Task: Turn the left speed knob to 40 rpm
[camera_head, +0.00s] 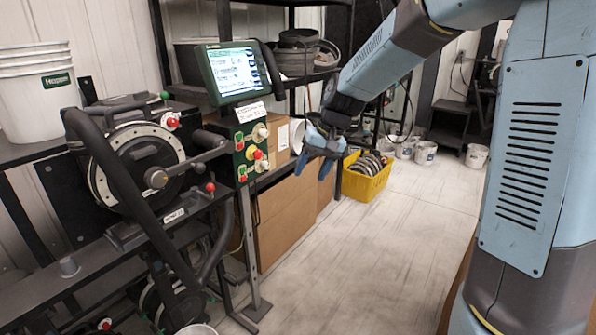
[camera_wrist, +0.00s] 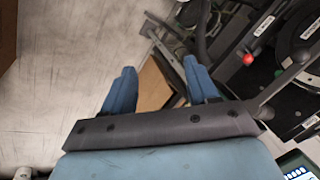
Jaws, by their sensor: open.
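A dark green control panel (camera_head: 251,150) faces right below the tilted display (camera_head: 237,72), whose small text I cannot read. An upper cream knob (camera_head: 261,132) and a lower cream knob (camera_head: 261,166) sit on its right side; I cannot tell which is the left speed knob or where their pointers stand. A red and yellow button (camera_head: 255,153) lies between them. My gripper (camera_head: 313,170) is open and empty, to the right of the panel and apart from it. In the wrist view my gripper (camera_wrist: 160,76) shows spread blue fingers with nothing between them. The knobs do not show there.
The seed meter (camera_head: 138,165) with its disc and black tube stands left of the panel. Cardboard boxes (camera_head: 285,215) stand behind and below. A yellow crate (camera_head: 367,182) of discs sits on the floor.

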